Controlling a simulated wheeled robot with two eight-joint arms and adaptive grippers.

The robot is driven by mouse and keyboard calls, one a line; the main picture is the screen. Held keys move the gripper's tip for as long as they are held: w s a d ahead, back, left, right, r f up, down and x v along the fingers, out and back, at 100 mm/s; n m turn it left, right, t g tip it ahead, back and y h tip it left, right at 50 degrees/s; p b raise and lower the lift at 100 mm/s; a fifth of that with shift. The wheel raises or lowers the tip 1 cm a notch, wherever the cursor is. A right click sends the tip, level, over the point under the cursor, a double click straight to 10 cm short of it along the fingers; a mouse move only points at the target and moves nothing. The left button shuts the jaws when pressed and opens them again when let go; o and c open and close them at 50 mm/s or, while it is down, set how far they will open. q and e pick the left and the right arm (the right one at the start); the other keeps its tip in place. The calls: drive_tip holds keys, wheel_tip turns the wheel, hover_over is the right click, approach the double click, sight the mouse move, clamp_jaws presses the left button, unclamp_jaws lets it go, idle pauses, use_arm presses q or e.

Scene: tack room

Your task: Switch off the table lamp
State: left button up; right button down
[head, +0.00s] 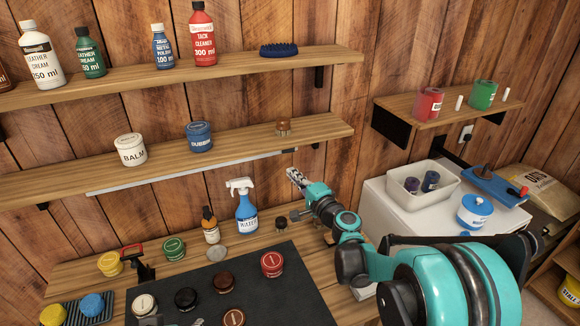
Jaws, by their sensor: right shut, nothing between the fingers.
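I cannot make out a table lamp with a shade or bulb. A long thin pale bar (190,173), possibly a strip light, runs under the middle shelf. My right gripper (293,174) is shut and empty. It points up and left, just below the right end of the bar in the picture; I cannot tell whether they touch. My right arm hides part of the bench and the white cabinet behind it. My left gripper is not in view.
Several tins are on the dark mat (260,300). A white tray (450,181) sits on the white cabinet (384,206) at right.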

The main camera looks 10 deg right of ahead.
drive_tip(key=s, duration=0.4)
drive_tip(key=shift+s+d, duration=0.15)
drive_tip(key=shift+s, duration=0.15)
